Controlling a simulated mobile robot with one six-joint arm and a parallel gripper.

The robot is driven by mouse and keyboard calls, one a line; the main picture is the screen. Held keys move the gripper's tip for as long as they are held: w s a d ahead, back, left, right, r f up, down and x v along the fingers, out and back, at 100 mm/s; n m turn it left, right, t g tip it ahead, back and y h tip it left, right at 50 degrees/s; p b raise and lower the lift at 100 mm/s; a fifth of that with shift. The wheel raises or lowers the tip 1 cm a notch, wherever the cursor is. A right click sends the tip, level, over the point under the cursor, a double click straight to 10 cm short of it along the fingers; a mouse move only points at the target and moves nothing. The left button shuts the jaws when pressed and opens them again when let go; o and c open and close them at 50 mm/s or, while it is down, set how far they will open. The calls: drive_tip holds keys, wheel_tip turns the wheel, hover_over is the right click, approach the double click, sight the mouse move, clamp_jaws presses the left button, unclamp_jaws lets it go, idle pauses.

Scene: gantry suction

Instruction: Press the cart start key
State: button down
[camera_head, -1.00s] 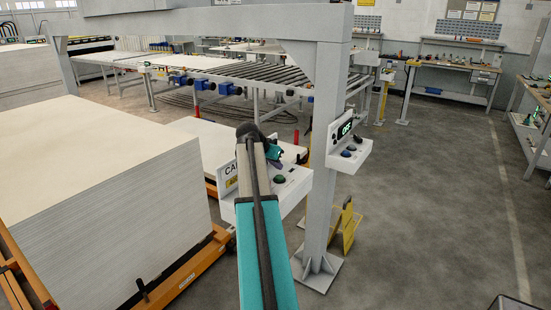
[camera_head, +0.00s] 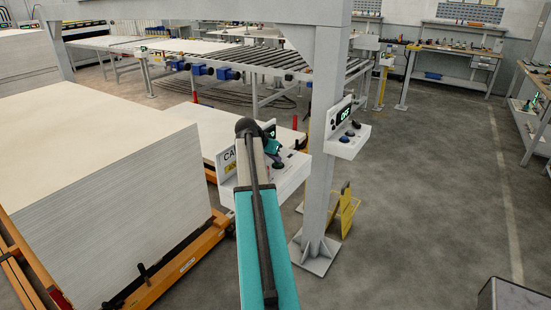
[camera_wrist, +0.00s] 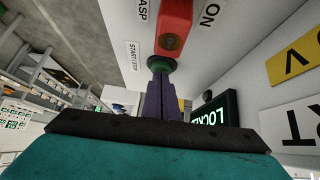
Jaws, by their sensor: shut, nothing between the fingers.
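The cart control box (camera_head: 287,184) is white and stands behind my arm, its upright sign partly hidden. In the wrist view its panel (camera_wrist: 225,60) carries a green round key (camera_wrist: 160,64) beside a "START/STOP" label, and a red switch part (camera_wrist: 174,28) marked "ON" beyond it. A small display (camera_wrist: 212,112) reads "LOCKED", partly covered. My gripper (camera_wrist: 162,78) is shut and empty, its purple fingertips in front of the green key and overlapping its lower edge. I cannot tell whether they touch. In the head view my gripper (camera_head: 277,149) is just above the box.
A grey gantry post (camera_head: 324,150) stands just right of the box and bears a second control box (camera_head: 347,143) with an "OFF" display. A large board stack (camera_head: 120,205) on an orange cart (camera_head: 185,262) is at left. Open floor (camera_head: 430,210) lies to the right.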

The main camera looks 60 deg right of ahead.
sight(275, 165)
drive_tip(key=shift+a+f+b, duration=0.1)
drive_tip(key=shift+f+b, duration=0.4)
drive_tip(key=shift+f, duration=0.2)
drive_tip(key=shift+s+a+f, duration=0.15)
drive_tip(key=shift+f, duration=0.25)
drive_tip(key=r, duration=0.1)
drive_tip(key=r+p, duration=0.1)
drive_tip(key=r, duration=0.3)
drive_tip(key=shift+w+d+r, duration=0.25)
drive_tip(key=shift+w, duration=0.05)
drive_tip(key=shift+a+r, duration=0.1)
drive_tip(key=shift+a, duration=0.25)
drive_tip(key=b+v, duration=0.2)
drive_tip(key=v, duration=0.7)
drive_tip(key=shift+d+r+b, duration=0.15)
drive_tip(key=shift+b, duration=0.25)
drive_tip(key=shift+s, duration=0.1)
